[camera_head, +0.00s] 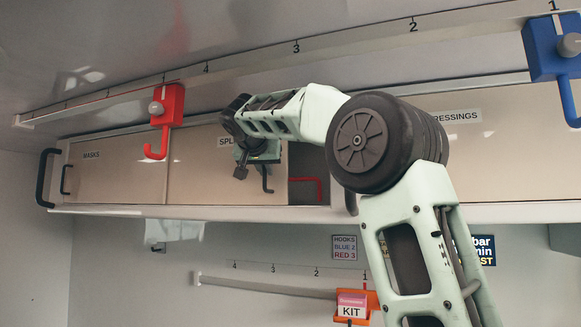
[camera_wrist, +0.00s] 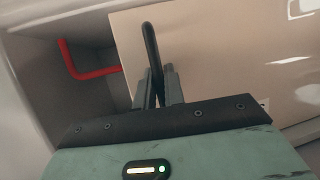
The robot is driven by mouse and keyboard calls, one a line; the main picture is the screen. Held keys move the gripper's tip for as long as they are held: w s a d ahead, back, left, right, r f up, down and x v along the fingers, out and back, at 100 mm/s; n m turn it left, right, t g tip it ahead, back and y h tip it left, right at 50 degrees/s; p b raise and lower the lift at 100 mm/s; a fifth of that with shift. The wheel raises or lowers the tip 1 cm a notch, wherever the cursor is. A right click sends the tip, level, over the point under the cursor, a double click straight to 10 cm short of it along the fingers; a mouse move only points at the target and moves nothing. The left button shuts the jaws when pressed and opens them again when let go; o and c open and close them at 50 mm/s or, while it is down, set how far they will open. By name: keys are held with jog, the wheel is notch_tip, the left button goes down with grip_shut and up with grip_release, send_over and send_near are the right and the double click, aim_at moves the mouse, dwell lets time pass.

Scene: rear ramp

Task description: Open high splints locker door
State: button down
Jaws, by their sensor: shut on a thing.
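The high splints locker door (camera_head: 205,180) is a beige panel in the upper row, with a label starting "SPL" (camera_head: 224,141) partly hidden by my arm. A gap to its right shows the dark locker inside (camera_head: 305,190) with a red bent bar (camera_head: 318,188). The door's black handle (camera_head: 267,180) is near its right edge. In the wrist view, my gripper (camera_wrist: 157,76) is shut on this handle (camera_wrist: 151,45). The door panel (camera_wrist: 210,60) and the open gap with the red bar (camera_wrist: 72,62) also show there.
The masks door (camera_head: 105,168) is at the left. A red hook (camera_head: 168,108) hangs from the numbered rail and overlaps the locker front. A blue hook (camera_head: 553,45) is at the far right. Below are an orange KIT holder (camera_head: 352,305) and a lower rail (camera_head: 265,286).

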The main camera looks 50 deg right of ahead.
jog(key=p, duration=0.2)
send_near(248, 178)
jog(key=x, duration=0.4)
jog(key=shift+w+d, duration=0.1)
jog(key=shift+w, duration=0.1)
jog(key=c, duration=1.5)
grip_release()
jog(key=shift+f, duration=0.1)
jog(key=shift+s, duration=0.1)
jog(key=b+v, duration=0.4)
jog(key=v, duration=1.3)
jog(key=shift+c, duration=0.5)
